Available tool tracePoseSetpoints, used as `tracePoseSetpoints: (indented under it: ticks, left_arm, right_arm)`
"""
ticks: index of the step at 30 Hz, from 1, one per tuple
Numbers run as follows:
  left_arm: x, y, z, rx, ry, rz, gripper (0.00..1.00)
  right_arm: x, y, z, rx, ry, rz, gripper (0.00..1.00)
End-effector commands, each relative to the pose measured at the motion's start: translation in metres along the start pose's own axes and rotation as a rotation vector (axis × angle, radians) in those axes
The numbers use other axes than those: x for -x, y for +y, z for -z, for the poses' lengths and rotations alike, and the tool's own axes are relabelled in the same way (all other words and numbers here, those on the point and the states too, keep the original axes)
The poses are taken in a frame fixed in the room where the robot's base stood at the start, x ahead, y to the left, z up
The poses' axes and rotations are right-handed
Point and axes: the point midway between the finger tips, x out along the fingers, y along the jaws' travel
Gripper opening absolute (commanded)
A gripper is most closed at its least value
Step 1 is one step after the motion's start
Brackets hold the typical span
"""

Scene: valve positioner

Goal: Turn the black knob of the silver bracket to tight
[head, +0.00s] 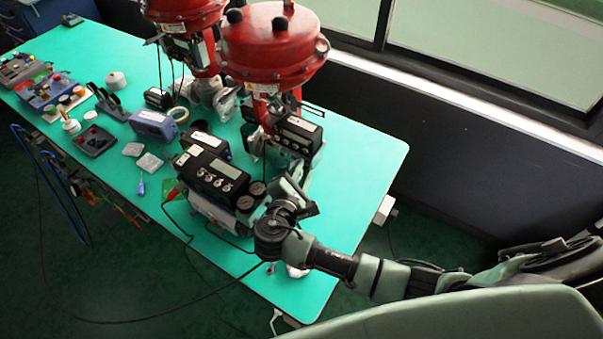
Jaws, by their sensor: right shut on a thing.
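The black positioner box (214,177) with a small display and a row of connectors stands near the right part of the teal table. The silver bracket (216,212) shows partly below the box. My right gripper (287,205) is at the right end of this unit, close beside its round gauges. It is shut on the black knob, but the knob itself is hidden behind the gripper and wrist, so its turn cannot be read. My left gripper is not in view.
Two red valve actuators (272,50) (184,12) rise behind the unit. A second black box (297,136) is mounted below the nearer one. Blue and dark devices (153,125) and small parts lie to the left. The table's right end (365,165) is clear. A black cable hangs off the front edge.

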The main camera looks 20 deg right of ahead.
Motion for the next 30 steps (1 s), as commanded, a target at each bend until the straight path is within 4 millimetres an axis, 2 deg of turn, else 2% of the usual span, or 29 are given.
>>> tracePoseSetpoints:
  ticks: [1, 10, 11, 12, 13, 23, 26, 30]
  left_arm:
    - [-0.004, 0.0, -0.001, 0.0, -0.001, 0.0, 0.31]
    - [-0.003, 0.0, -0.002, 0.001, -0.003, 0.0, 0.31]
    - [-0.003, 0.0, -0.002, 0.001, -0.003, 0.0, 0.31]
    - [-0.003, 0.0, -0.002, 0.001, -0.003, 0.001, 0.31]
    - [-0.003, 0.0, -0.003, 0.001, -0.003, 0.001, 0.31]
    - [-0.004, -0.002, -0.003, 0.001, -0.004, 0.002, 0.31]
    - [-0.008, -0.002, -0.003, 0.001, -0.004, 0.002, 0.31]
    - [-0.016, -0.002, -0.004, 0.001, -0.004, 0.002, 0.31]
  right_arm:
    - [-0.001, -0.003, 0.002, -0.022, 0.002, -0.008, 0.0]
    - [0.0, -0.001, 0.0, -0.036, 0.002, -0.013, 0.0]
    - [0.0, -0.001, 0.0, -0.035, 0.002, -0.013, 0.27]
    - [0.0, -0.001, 0.0, -0.035, 0.001, -0.013, 0.38]
    - [0.0, -0.001, 0.0, -0.035, 0.001, -0.013, 0.43]
    - [0.002, -0.001, 0.001, -0.035, 0.001, -0.014, 0.43]
    - [0.01, -0.003, 0.002, -0.035, 0.003, -0.013, 0.43]
    - [0.034, -0.004, 0.003, -0.038, 0.005, -0.013, 0.43]
